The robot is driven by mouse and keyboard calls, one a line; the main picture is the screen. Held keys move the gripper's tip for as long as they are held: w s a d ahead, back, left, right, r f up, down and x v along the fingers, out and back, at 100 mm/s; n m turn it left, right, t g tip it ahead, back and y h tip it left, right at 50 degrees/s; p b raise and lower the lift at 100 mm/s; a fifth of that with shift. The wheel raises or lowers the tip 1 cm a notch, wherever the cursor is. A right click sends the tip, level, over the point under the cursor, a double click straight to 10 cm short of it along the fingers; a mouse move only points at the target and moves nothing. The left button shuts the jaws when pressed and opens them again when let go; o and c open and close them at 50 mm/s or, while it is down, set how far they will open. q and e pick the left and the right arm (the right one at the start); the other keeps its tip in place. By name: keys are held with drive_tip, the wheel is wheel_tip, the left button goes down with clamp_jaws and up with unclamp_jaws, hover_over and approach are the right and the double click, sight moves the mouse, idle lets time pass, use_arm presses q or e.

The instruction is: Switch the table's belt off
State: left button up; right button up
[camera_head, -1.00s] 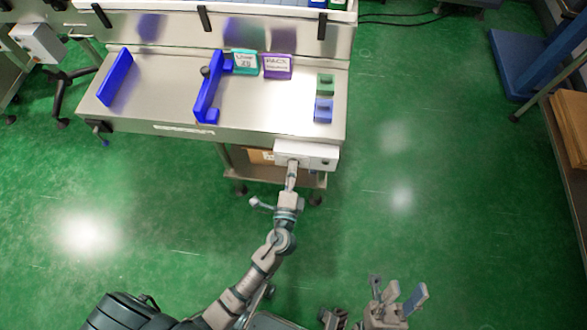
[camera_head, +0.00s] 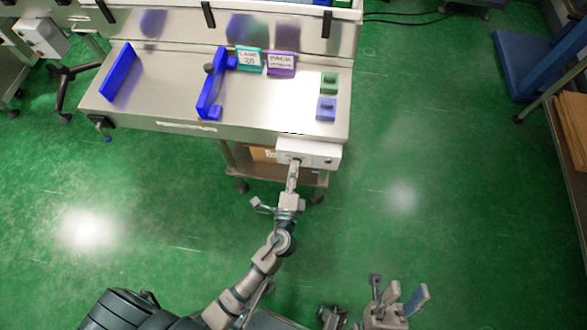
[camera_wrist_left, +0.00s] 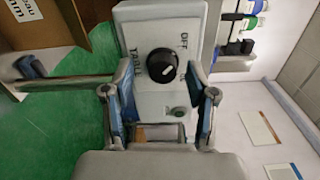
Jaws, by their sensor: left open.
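The table (camera_head: 240,115) is steel, with a white control box (camera_head: 325,154) under its front right edge. In the left wrist view the box (camera_wrist_left: 145,104) carries a round black knob (camera_wrist_left: 162,64) with a white mark. The lettering includes "OFF" at the knob's upper right, and a small green button (camera_wrist_left: 179,113) sits below. My left gripper (camera_head: 295,164) is at the box front. In the wrist view its open fingers (camera_wrist_left: 161,76) stand on either side of the knob; I cannot tell whether they touch it. My right gripper (camera_head: 402,291) is open and empty, low over the floor.
On the table are blue guides (camera_head: 211,84), a teal sign (camera_head: 249,59), a purple sign (camera_head: 281,65), a green block (camera_head: 329,83) and a blue block (camera_head: 326,108). A cardboard box (camera_head: 262,154) is below.

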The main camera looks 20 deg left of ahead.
use_arm(q)
drive_tip(key=v, duration=1.1)
drive_tip(key=shift+s, duration=0.15)
drive_tip(key=shift+d, duration=0.1)
